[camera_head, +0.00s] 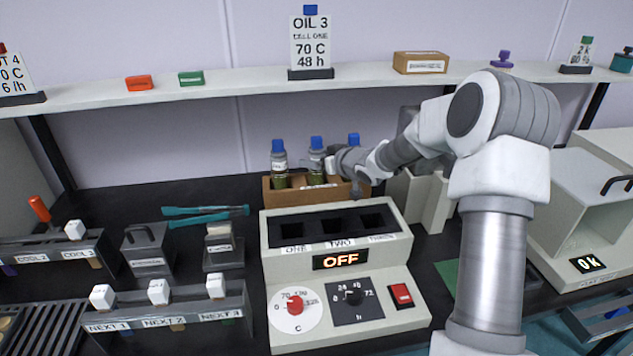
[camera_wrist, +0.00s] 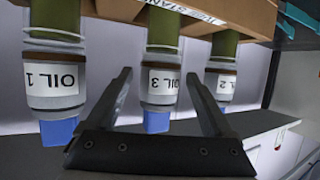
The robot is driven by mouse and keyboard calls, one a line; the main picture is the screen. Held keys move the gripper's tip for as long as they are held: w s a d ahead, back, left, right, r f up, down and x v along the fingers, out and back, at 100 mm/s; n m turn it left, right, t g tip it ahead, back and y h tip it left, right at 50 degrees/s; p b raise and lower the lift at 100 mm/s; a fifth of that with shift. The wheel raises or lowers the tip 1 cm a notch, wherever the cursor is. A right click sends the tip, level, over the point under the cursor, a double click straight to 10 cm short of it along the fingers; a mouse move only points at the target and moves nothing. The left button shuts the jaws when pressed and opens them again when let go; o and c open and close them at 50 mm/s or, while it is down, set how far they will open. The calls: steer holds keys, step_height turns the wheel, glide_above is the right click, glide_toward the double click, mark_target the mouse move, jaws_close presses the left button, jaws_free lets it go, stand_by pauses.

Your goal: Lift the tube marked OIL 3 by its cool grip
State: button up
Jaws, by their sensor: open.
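The tube marked OIL 3 (camera_wrist: 162,84) is the middle one of three in the wrist view, where it hangs upside down in the picture. It has a blue cap, a grey labelled collar and a dark green lower part. It is also the middle tube in the head view (camera_head: 316,160), standing in a wooden rack (camera_head: 268,193). My gripper (camera_wrist: 160,76) is open, with one finger on each side of OIL 3 in the picture. I cannot tell whether they touch it. In the head view my gripper (camera_head: 332,165) is beside the middle tube, partly hidden by my wrist.
OIL 1 (camera_wrist: 55,78) and OIL 2 (camera_wrist: 222,82) flank it closely. The heating block (camera_head: 420,300), reading OFF, has three empty wells in front of the rack. A sign (camera_head: 310,48) on the shelf reads OIL 3, cell one, 70 C, 48 h. Blue-green tongs (camera_head: 205,214) lie left.

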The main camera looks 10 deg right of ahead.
steer(key=shift+w+a+f, duration=0.2)
steer(key=shift+w+a, duration=0.05)
steer(key=shift+w, duration=0.35)
jaws_close()
